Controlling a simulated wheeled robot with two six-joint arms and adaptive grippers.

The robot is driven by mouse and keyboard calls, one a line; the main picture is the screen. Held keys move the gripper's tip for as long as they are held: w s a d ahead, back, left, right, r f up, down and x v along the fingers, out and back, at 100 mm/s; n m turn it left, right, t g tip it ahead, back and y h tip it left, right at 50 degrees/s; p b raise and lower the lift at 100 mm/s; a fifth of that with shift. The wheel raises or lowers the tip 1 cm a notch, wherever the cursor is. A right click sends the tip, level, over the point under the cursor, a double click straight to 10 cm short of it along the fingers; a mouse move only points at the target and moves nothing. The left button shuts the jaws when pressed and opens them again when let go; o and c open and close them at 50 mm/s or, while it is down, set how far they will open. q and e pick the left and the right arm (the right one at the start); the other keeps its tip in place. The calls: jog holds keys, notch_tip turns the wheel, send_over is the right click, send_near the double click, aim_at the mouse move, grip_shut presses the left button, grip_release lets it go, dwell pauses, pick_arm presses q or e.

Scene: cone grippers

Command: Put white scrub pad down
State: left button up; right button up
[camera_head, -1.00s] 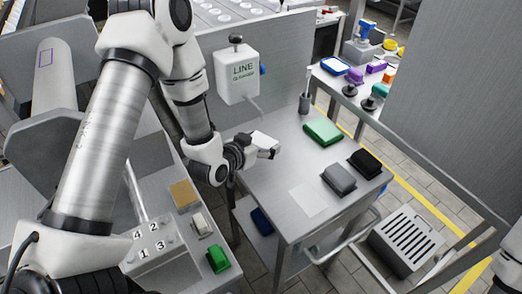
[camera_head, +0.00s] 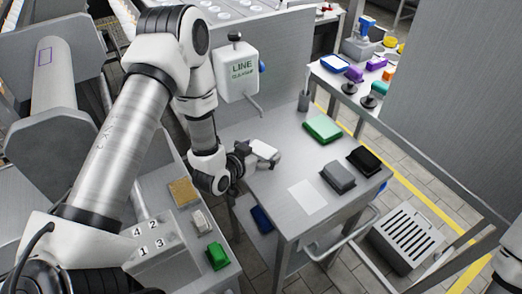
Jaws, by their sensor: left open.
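A small white pad (camera_head: 202,221) lies on the grey bench at the left, between a tan pad (camera_head: 184,192) and a green pad (camera_head: 217,256). It looks like the white scrub pad. My left gripper (camera_head: 274,158) is open over the left rear edge of the metal cart (camera_head: 265,190), apart from the white pad. I see no pad clearly between its fingers, though they are small and partly hidden. A flat pale square (camera_head: 307,198) lies on the cart top. My right gripper is out of view.
A numbered box (camera_head: 160,243) stands on the left bench. A white line cleaner dispenser (camera_head: 237,72) hangs behind the gripper. A slotted grey bin (camera_head: 406,238) is on the floor.

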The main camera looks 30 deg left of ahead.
pick_arm(q)
jog(key=shift+r, duration=0.25)
jog(key=v, duration=0.7)
jog(key=shift+s, duration=0.2)
